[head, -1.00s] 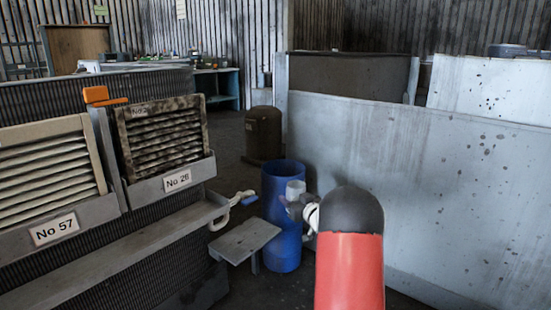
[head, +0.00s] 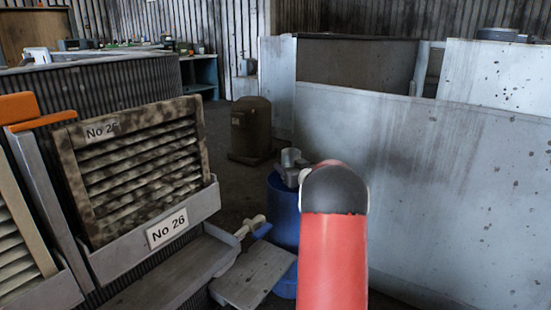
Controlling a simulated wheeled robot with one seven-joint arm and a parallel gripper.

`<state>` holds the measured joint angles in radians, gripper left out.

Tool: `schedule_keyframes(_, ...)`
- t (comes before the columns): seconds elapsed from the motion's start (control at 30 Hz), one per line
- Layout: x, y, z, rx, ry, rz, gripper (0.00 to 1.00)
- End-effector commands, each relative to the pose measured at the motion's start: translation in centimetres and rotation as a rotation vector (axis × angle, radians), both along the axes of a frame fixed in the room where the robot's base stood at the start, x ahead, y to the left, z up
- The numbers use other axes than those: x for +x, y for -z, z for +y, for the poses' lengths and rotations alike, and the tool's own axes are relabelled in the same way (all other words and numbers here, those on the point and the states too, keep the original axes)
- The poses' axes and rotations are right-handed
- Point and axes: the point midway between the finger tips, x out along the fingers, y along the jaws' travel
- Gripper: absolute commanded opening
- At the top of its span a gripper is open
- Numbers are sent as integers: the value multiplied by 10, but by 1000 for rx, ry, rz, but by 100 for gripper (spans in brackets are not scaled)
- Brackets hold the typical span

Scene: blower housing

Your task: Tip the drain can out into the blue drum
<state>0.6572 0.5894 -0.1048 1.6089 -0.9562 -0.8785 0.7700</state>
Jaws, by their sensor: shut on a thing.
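The blue drum (head: 283,215) stands on the floor at the middle of the head view, partly hidden behind my red and black arm. A small grey can (head: 291,157), which I take for the drain can, shows just above the drum's rim and looks roughly upright. My gripper (head: 293,176) shows only as grey pieces beside the can, at the left of my arm's black joint. It is shut on the can. The fingertips, the can's contents and the inside of the drum cannot be made out.
A speckled grey partition (head: 450,190) closes the right. A dark bin (head: 251,128) stands behind.

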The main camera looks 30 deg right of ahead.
Motion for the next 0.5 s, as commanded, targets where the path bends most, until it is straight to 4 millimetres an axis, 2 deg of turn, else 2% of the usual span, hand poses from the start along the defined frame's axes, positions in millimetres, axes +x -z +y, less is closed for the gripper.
schedule_keyframes(0.17, -1, -2, 2, 31, 0, 13, 25)
schedule_keyframes(0.5, -6, -7, 13, 240, 0, 99, 25)
